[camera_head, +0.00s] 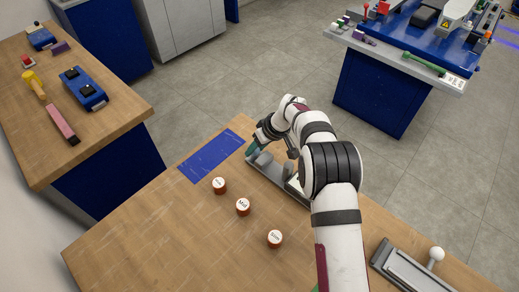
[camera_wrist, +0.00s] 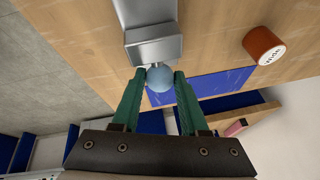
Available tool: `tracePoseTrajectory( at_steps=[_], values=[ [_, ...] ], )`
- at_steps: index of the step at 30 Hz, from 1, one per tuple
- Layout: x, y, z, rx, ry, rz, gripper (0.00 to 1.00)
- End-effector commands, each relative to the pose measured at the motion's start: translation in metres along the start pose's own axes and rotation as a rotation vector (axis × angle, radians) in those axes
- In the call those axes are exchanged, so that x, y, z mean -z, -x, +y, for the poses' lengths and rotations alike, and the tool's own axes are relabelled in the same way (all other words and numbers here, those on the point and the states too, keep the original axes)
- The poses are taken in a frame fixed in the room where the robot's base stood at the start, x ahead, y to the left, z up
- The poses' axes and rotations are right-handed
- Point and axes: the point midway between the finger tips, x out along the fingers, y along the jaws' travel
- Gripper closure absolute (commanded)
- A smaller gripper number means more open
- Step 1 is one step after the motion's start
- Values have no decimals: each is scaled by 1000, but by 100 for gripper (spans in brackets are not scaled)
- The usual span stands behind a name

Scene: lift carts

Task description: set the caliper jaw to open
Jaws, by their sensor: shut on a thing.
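A grey slide-like device, seemingly the caliper (camera_head: 268,168), lies on the wooden table, partly hidden behind my arm in the head view. In the wrist view its grey metal end block (camera_wrist: 153,47) is at the top centre, with a pale blue ball knob (camera_wrist: 160,78) just in front of it. My gripper (camera_wrist: 159,76) has its green fingertips on either side of the knob and is shut on it. In the head view my gripper (camera_head: 252,149) is at the device's far left end. The jaw's opening cannot be made out.
Three orange-brown jars with white lids (camera_head: 219,185) (camera_head: 242,206) (camera_head: 275,238) stand in a row left of the device. A blue mat (camera_head: 212,156) lies near the far edge. Another grey device with a white ball knob (camera_head: 436,255) sits at right. The table's left front is clear.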

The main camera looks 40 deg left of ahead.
Motion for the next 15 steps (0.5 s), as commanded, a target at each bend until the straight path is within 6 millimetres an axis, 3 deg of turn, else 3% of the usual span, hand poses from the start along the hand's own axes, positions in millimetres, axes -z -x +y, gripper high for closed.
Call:
tracePoseTrajectory(
  at_steps=[1, 2, 6, 15],
  values=[
    [0, 0, 0, 0, 0, 1, 100],
    [0, 0, 0, 0, 1, 1, 53],
    [0, 0, 0, 0, 0, 1, 28],
    [0, 2, 0, 0, 0, 1, 27]
  ],
)
